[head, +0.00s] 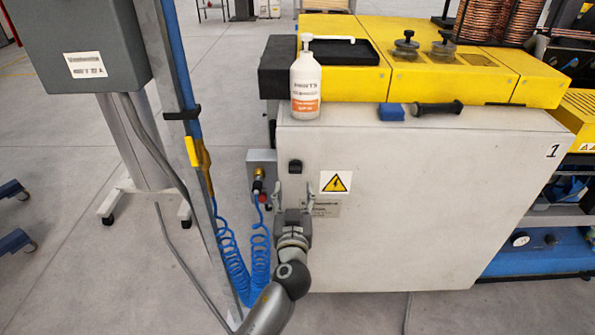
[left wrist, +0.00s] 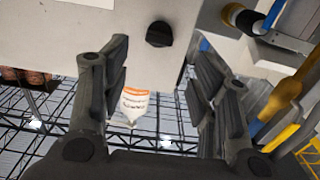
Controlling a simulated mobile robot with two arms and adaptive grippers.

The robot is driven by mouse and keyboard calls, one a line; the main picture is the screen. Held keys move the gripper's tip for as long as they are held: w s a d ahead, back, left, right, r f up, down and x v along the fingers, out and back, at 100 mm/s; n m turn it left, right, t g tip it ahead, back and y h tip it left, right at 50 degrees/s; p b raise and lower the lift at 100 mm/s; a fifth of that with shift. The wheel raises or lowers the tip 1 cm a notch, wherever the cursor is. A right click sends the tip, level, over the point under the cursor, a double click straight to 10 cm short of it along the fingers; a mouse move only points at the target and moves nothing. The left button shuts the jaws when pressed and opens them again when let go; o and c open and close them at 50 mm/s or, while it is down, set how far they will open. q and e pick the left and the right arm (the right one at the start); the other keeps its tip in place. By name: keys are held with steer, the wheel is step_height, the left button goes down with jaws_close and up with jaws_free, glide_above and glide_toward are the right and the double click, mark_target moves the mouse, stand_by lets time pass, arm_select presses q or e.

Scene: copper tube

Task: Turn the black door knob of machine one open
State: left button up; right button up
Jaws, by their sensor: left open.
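Machine one (head: 430,200) is a white cabinet with a yellow top and a "1" at its upper right corner. Its black door knob (head: 295,167) is on the upper left of the front face. My left gripper (head: 294,192) is open and empty just below the knob in the head view, fingers pointing up at the panel. In the left wrist view, which looks upside down, the knob (left wrist: 159,34) lies beyond the gap between the open fingers (left wrist: 160,75), and the fingers do not touch it. My right gripper is not in view.
A yellow warning sign (head: 336,182) is right of the knob. A grey box with an air fitting (head: 260,175) and blue coiled hoses (head: 245,265) are close on the left. A white pump bottle (head: 306,85) and a black-handled tool (head: 436,108) stand or lie on top.

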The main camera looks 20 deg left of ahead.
mark_target(295, 172)
arm_select(q)
steer(key=p+x, duration=0.1)
steer(key=x, duration=0.6)
steer(key=shift+x, duration=0.9)
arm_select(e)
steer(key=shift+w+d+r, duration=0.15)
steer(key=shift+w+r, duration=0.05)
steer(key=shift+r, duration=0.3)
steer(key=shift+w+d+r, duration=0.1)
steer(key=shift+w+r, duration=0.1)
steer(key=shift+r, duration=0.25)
arm_select(q)
steer(key=shift+f, duration=0.15)
steer(key=shift+d, duration=0.1)
steer(key=c, duration=1)
